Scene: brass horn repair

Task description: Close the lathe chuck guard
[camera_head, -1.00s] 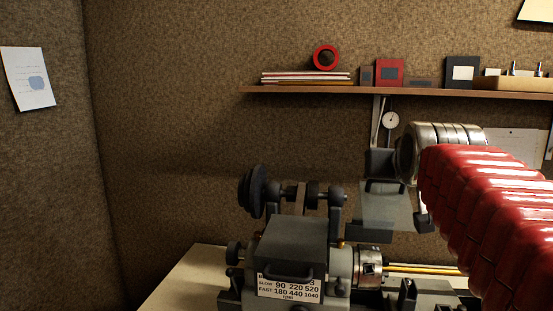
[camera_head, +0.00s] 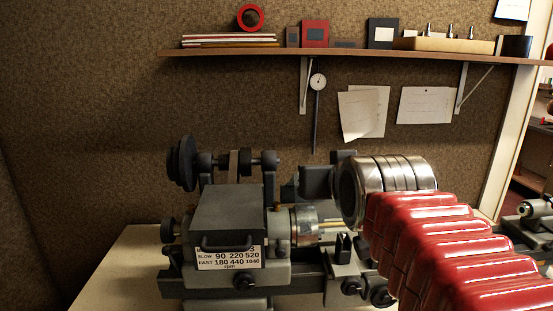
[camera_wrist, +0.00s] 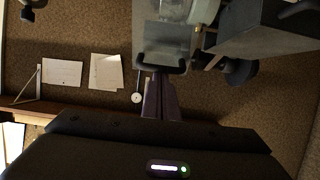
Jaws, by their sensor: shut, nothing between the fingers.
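The chuck guard (camera_wrist: 160,22), a clear pane with a dark handle, fills the top middle of the wrist view. My gripper (camera_wrist: 160,84) is shut and empty, its fingertips close to the handle; I cannot tell whether they touch it. In the head view my gripper (camera_head: 302,190) is a dark shape above and behind the lathe chuck (camera_head: 304,222). The guard there is mostly hidden by my gripper and hard to make out, so its exact angle is unclear. The silver chuck sits on the right of the grey headstock (camera_head: 228,212).
The lathe stands on a pale bench (camera_head: 115,270). A wall shelf (camera_head: 350,54) with books, boxes and a red ring runs above it. A dial gauge (camera_head: 318,82) and papers (camera_head: 362,114) hang below the shelf. Another small machine (camera_head: 537,210) stands at the far right.

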